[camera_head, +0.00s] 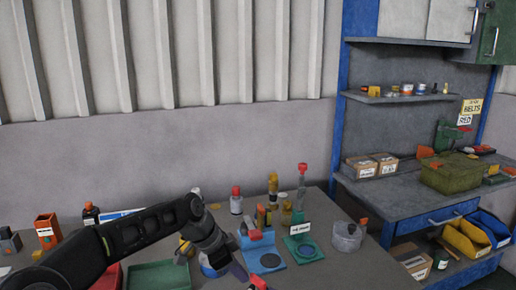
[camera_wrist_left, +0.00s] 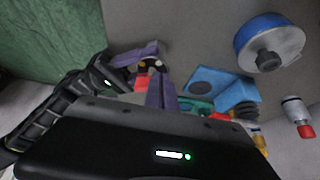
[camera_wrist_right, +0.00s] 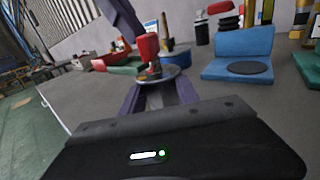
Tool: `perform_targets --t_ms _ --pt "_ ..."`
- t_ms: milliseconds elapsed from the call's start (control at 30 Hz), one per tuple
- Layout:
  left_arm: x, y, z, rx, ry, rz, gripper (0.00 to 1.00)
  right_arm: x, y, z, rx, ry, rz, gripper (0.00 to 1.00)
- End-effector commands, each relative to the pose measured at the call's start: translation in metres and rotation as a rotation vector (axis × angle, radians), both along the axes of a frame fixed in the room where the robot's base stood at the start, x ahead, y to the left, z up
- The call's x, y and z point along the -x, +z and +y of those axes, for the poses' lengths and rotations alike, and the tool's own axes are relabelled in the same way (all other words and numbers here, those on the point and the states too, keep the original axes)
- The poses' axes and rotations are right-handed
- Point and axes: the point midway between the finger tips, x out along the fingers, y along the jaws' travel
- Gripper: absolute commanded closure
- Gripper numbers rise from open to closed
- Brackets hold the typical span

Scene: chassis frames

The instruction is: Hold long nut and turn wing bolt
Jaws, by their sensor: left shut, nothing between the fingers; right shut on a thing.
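My right gripper (camera_wrist_right: 158,88) is shut on a small part with a red upright body (camera_wrist_right: 147,48) and a grey disc (camera_wrist_right: 157,75) around its lower end. I cannot tell whether this is the long nut, the wing bolt or both together. The red part also shows in the left wrist view (camera_wrist_left: 140,83), beside the left fingers, and at the bottom of the head view (camera_head: 258,283). My left gripper (camera_head: 236,268) is shut and empty. Its purple fingers (camera_wrist_left: 160,92) point at the red part, close to it; contact cannot be told. The fingers hide some of the part.
A blue-rimmed round tin (camera_wrist_left: 270,42) stands near the left gripper. A blue stand (camera_head: 260,246) and a green stand (camera_head: 303,247) are on the grey table (camera_head: 375,276), with a glass jar (camera_head: 347,237) to the right. A green tray (camera_head: 158,275) lies at the left.

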Motion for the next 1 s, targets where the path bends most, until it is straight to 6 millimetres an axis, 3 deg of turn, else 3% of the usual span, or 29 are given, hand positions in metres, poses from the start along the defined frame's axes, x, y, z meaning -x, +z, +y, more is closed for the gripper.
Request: perform_targets --t_ms 533,1000 --pt "0.0 0.004 0.005 0.0 0.0 0.0 1.0 0.0 0.0 0.0 0.0 0.0 0.001 1.0" --pt "0.0 0.056 0.005 0.0 0.0 -0.001 1.0 0.0 0.0 0.0 0.0 0.0 0.001 1.0"
